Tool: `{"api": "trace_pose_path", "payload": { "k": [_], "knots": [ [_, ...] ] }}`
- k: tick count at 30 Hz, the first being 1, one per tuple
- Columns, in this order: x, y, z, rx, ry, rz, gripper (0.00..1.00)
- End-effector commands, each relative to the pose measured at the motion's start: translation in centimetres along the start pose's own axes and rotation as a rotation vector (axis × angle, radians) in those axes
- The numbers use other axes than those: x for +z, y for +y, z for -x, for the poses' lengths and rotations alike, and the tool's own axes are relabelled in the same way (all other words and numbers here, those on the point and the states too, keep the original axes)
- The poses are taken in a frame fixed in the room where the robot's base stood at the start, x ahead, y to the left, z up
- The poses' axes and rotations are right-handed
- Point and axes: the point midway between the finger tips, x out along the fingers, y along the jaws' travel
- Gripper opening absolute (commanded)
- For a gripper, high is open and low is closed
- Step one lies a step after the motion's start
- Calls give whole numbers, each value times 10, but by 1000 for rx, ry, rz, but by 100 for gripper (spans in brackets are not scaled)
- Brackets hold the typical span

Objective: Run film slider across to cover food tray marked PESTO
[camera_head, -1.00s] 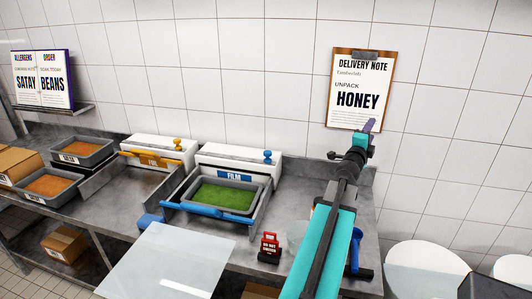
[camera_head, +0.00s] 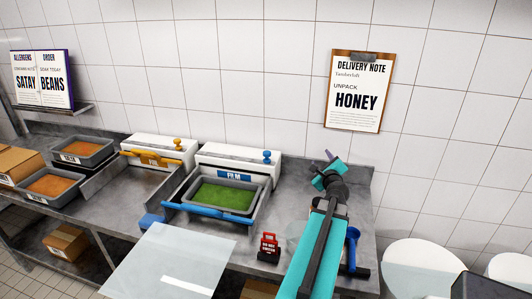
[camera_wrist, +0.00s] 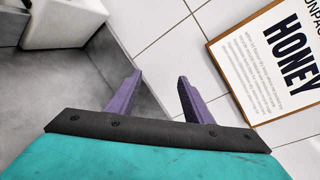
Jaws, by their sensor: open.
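A grey food tray (camera_head: 263,193) of green food sits in the film station (camera_head: 235,175), a white unit labelled FILM with a blue knob. I cannot read a PESTO mark on it. The blue film slider bar (camera_head: 207,210) lies across the front of this tray, and the green food shows uncovered behind it. My gripper (camera_head: 328,157) is to the right of the station, over the back of the counter and apart from the slider. In the wrist view its purple fingers (camera_wrist: 159,80) are spread with nothing between them.
A second station with a yellow bar (camera_head: 145,155) and two trays of orange food (camera_head: 55,187) stand to the left. A red sign (camera_head: 269,247), a blue-handled tool (camera_head: 352,245) and a translucent panel (camera_head: 170,262) are near the front. A HONEY note (camera_head: 358,90) hangs on the wall.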

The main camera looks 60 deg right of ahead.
Motion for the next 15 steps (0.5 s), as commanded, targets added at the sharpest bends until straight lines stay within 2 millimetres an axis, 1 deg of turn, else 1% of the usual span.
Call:
{"api": "trace_pose_path", "payload": {
  "k": [1, 6, 11, 15],
  "knots": [
    [6, 9, 3, 25, -20, -41, 46],
    [22, 37, 10, 109, -88, -185, 46],
    [40, 61, 19, 189, -151, -319, 46],
    [58, 80, 29, 260, -208, -434, 46]
  ]
}}
